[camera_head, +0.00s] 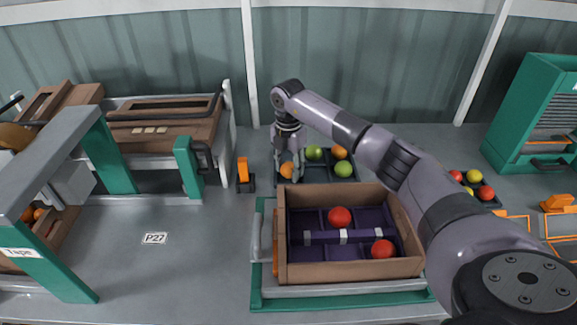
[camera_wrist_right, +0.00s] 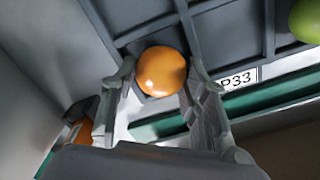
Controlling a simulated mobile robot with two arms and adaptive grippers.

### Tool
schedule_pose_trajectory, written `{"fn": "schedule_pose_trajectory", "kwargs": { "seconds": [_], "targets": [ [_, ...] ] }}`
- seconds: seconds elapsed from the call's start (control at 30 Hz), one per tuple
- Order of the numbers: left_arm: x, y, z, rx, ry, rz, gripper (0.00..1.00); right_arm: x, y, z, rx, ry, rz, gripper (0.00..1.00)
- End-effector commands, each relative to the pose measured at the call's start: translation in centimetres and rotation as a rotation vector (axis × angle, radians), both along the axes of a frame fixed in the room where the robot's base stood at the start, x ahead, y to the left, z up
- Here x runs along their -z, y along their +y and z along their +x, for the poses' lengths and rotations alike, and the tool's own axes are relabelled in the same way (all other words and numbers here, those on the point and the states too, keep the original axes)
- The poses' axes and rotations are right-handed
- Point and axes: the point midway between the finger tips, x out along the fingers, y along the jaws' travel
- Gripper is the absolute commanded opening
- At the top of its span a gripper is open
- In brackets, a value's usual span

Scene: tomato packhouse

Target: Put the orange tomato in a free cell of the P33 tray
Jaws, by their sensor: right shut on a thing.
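The orange tomato (camera_head: 287,169) is between the fingers of my right gripper (camera_head: 289,160), at the left front corner of the dark P33 tray (camera_head: 318,174). In the right wrist view the orange tomato (camera_wrist_right: 161,71) sits between the two fingertips of the right gripper (camera_wrist_right: 162,78), which is shut on it. It is over or in a corner cell of the grey tray (camera_wrist_right: 228,40); I cannot tell if it touches the floor. The P33 label (camera_wrist_right: 238,79) is beside it. Green tomatoes (camera_head: 343,169) and another orange one (camera_head: 340,152) occupy other cells. My left gripper is out of view.
A wooden crate (camera_head: 350,272) with red tomatoes (camera_head: 340,217) stands in front of the tray. An orange device (camera_head: 243,172) stands just left of the tray. Another tray (camera_head: 480,203) with red and yellow tomatoes is at the right. The counter by the P27 label (camera_head: 155,238) is clear.

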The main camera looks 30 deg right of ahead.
Motion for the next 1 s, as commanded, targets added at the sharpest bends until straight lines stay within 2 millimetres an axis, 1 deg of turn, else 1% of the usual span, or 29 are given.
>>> {"fn": "schedule_pose_trajectory", "kwargs": {
  "seconds": [0.1, 0.13, 0.47, 0.67, 0.87, 1.0],
  "targets": [
    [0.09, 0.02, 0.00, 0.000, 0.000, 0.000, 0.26, 0.23, 0.01, 0.01, 0.000, 0.000, 0.000, 0.28],
    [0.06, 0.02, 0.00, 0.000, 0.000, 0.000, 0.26, 0.17, 0.02, 0.01, 0.000, 0.000, 0.000, 0.43],
    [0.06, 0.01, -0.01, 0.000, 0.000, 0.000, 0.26, 0.16, 0.02, 0.00, 0.000, 0.000, 0.000, 0.65],
    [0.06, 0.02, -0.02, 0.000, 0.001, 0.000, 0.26, 0.15, 0.01, 0.01, 0.000, 0.000, 0.000, 0.65],
    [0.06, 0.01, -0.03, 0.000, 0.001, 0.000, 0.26, 0.17, 0.01, 0.00, 0.000, 0.000, 0.000, 0.52],
    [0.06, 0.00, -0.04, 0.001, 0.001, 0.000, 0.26, 0.16, 0.01, 0.00, 0.000, 0.000, 0.000, 0.51]
  ]
}}
